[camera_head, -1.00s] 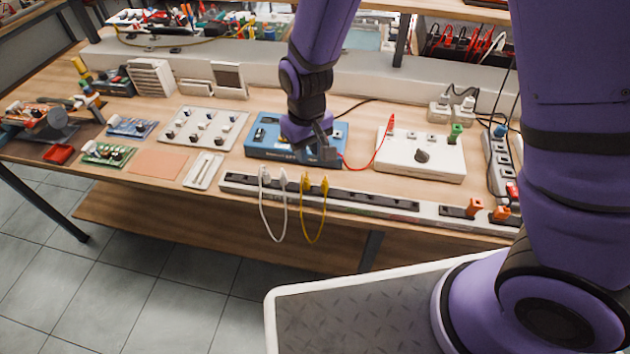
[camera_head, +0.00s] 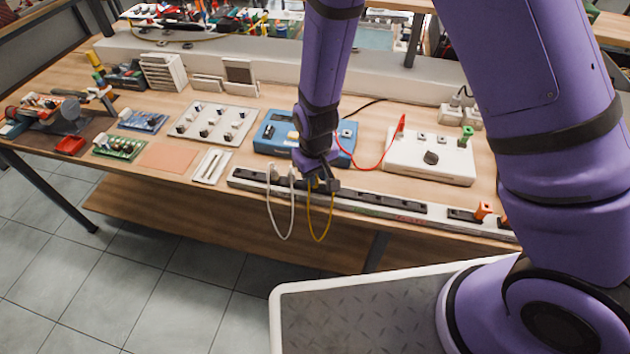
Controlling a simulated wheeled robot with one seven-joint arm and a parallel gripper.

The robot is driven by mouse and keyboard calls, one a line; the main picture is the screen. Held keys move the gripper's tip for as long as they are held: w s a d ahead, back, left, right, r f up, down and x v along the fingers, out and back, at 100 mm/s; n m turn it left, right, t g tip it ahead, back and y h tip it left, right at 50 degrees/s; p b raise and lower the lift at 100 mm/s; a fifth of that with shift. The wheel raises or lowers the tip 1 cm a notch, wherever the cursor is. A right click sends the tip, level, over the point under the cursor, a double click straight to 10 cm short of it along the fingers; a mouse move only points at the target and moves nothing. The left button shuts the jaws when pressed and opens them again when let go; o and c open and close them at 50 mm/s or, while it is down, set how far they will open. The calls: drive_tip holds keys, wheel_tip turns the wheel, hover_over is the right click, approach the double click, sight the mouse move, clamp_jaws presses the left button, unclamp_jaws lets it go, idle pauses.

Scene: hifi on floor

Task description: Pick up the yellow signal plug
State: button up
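The yellow signal plug sits at the top of a looped yellow cable (camera_head: 320,238) at the front power strip (camera_head: 385,205). The cable hangs over the table's front edge. My gripper (camera_head: 322,186) is right at the yellow plugs and covers most of them. It points downward. Its fingers are too small and dark to tell whether they are open or closed on a plug. A white looped cable (camera_head: 268,215) with white plugs hangs just to the left of the yellow one.
A blue device (camera_head: 272,135) stands behind my gripper. A white box with a black knob (camera_head: 455,165) and a red lead (camera_head: 378,158) lie to the right. Orange plugs (camera_head: 483,210) stand on the strip's right end. A white slotted plate (camera_head: 212,166) lies left.

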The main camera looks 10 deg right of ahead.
drive_tip(key=shift+f, duration=0.6)
drive_tip(key=shift+c, duration=0.2)
clamp_jaws()
drive_tip(key=shift+r, duration=0.15)
